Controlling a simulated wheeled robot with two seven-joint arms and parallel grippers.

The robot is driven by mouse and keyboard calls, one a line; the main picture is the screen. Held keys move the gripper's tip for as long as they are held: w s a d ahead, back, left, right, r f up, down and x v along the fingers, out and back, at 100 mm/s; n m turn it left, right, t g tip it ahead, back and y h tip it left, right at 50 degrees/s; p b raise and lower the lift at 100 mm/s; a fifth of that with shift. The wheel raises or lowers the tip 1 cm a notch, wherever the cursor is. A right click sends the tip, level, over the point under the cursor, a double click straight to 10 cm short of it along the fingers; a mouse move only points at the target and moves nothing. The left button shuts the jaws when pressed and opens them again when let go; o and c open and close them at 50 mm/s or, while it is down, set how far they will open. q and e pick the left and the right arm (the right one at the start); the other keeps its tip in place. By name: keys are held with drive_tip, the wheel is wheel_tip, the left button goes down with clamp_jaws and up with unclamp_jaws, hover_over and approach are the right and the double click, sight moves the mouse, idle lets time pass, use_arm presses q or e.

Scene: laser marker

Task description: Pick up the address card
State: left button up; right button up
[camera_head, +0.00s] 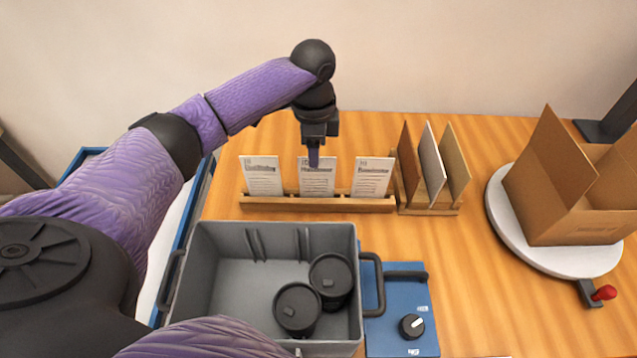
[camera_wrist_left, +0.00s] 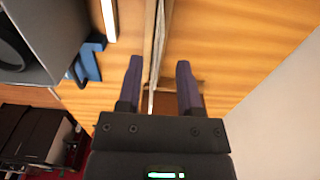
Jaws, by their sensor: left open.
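Three white printed cards stand upright in a row in a wooden holder (camera_head: 330,203): a left card (camera_head: 263,178), a middle card (camera_head: 318,182) and a right card (camera_head: 372,180). Their headings are too small to read, so I cannot tell which is the address card. My left gripper (camera_head: 314,157) is at the top of the middle card and overlaps its upper edge. In the left wrist view my left gripper (camera_wrist_left: 160,66) is open, with a thin upright edge between its fingers; contact is not clear. My right gripper is not in view.
A grey crate (camera_head: 205,235) with two black lidded cylinders stands in front of the holder, beside a blue box with a knob (camera_head: 412,326). A rack of upright panels (camera_head: 432,165) stands right of the cards. A cardboard box (camera_head: 565,205) sits on a white turntable (camera_head: 510,225).

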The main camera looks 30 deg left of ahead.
sight(319, 182)
use_arm(q)
wheel_tip(319, 182, down, 5)
drive_tip(key=shift+s+b, duration=0.1)
drive_tip(key=shift+b, duration=0.45)
drive_tip(key=shift+c, duration=0.3)
clamp_jaws()
